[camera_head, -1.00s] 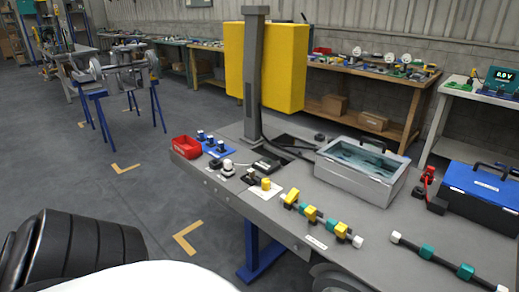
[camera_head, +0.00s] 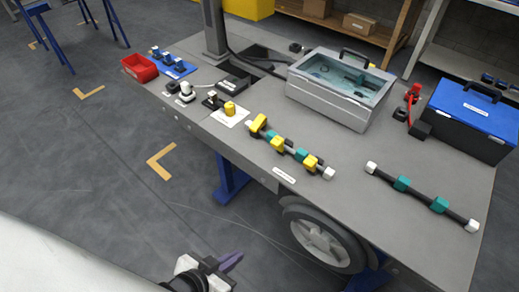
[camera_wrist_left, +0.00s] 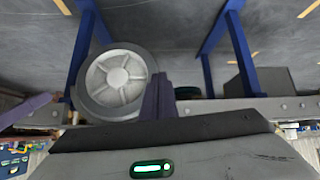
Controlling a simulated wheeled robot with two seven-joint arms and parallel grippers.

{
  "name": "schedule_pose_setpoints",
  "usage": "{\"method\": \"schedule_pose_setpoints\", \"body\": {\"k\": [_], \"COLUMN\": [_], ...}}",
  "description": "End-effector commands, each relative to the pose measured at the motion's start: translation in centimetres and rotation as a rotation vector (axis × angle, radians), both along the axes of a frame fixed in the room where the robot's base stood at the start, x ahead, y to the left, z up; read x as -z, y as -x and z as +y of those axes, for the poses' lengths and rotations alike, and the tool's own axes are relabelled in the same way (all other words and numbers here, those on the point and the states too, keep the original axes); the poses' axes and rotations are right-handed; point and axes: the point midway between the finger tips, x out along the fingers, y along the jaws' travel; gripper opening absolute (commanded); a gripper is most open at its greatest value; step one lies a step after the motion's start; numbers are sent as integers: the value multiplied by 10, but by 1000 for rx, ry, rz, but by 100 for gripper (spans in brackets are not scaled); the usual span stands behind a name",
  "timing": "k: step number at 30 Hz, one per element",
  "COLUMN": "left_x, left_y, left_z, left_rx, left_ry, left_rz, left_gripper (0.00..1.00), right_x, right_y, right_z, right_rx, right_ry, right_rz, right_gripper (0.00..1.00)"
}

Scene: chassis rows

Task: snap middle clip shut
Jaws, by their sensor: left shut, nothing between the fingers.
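A dark rod with white ends and teal sleeves (camera_head: 301,156) lies on the grey bench, left of its centre. Yellow clips sit along it: one at the far end (camera_head: 258,123), a middle clip (camera_head: 277,145) and one at the near end (camera_head: 311,163). Whether the middle clip is open or shut is too small to tell. My left gripper (camera_head: 232,261) has purple fingers, is shut and empty, and hangs off the bench's near side, well short of the clips. The left wrist view shows a purple finger (camera_wrist_left: 158,96) but no clip. My right gripper is not in view.
A second dark rod with teal sleeves (camera_head: 421,195) lies to the right. A wheel (camera_head: 322,240) sits below the bench edge.

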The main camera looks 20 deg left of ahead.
Motion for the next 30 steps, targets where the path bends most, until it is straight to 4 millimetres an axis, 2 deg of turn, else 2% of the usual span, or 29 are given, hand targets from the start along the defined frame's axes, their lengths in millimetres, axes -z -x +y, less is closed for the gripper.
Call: {"method": "schedule_pose_setpoints", "body": {"k": [2, 4, 8, 12, 18, 21, 24, 30], "left_x": [2, 2, -4, -28, -76, -96, -109, -118], "left_y": [2, -5, -33, -72, -107, -115, -119, -120], "left_z": [0, 2, 10, 23, 41, 47, 52, 54], "left_rx": [-6, -36, -163, -330, -450, -463, -465, -466], "left_ry": [9, 47, 240, 614, 1173, 1375, 1502, 1568], "left_rz": [3, -16, -95, -199, -249, -239, -224, -212], "left_gripper": [0, 0, 0, 0, 0, 0, 0, 0], "right_x": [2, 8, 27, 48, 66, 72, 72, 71], "right_y": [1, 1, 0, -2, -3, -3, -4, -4], "right_z": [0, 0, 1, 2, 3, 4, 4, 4], "right_rx": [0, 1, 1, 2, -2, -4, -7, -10], "right_ry": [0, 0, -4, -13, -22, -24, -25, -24], "right_rz": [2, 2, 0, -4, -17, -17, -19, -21], "right_gripper": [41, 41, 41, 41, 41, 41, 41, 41]}}
